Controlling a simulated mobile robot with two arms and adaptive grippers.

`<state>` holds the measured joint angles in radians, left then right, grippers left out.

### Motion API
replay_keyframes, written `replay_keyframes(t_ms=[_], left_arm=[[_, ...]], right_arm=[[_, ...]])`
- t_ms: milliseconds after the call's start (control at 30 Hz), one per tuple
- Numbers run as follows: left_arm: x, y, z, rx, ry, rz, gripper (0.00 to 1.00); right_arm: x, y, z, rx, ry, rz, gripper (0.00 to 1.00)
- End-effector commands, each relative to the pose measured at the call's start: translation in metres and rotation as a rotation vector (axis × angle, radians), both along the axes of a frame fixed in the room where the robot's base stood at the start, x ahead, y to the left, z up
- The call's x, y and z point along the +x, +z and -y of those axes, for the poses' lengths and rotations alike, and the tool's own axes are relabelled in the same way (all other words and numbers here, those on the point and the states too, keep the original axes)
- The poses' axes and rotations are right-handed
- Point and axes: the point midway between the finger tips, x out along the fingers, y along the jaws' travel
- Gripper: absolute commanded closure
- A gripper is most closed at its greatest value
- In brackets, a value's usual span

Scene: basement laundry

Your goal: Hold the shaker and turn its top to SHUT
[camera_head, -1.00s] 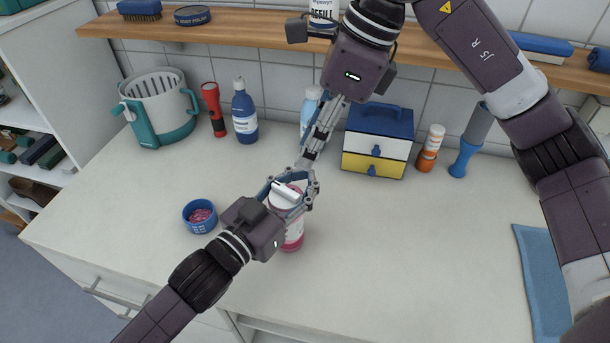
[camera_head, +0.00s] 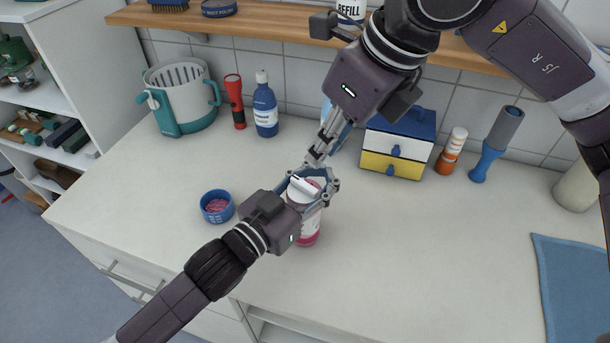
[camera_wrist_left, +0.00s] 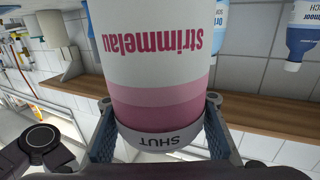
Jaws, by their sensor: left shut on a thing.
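The shaker (camera_head: 309,228) is a white and pink bottle with a white top that carries a raised white bar (camera_head: 304,186). It stands upright over the counter; I cannot tell whether its base touches. My left gripper (camera_head: 320,186) is shut around its upper part. In the left wrist view the shaker (camera_wrist_left: 155,60) appears upside down between the fingers, with the word SHUT on its pale collar (camera_wrist_left: 160,140). My right gripper (camera_head: 318,158) is just above and behind the top, fingers pointing down toward it, apparently apart from it. Its finger opening is seen edge-on and unclear.
A blue bowl (camera_head: 217,206) with pink contents stands left of the shaker. Behind are a blue bottle (camera_head: 265,106), a red flashlight (camera_head: 235,101) and a small drawer box (camera_head: 396,145). A wooden shelf (camera_head: 290,33) runs above.

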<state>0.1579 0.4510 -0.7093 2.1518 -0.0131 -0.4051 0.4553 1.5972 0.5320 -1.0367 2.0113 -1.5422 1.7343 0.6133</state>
Motion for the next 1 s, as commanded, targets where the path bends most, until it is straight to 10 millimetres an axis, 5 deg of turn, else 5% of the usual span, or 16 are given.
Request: replay_keyframes(t_ms=[500,933,1000], left_arm=[[0.0,0.0,0.0,-0.001,0.0,0.001,1.0],[0.0,0.0,0.0,-0.001,0.0,0.001,1.0],[0.0,0.0,0.0,-0.001,0.0,0.001,1.0]], right_arm=[[0.022,-0.085,-0.027,0.0,0.003,-0.004,0.83],[0.025,-0.095,-0.03,0.0,0.004,-0.001,0.83],[0.025,-0.095,-0.03,0.0,0.004,-0.001,0.89]])
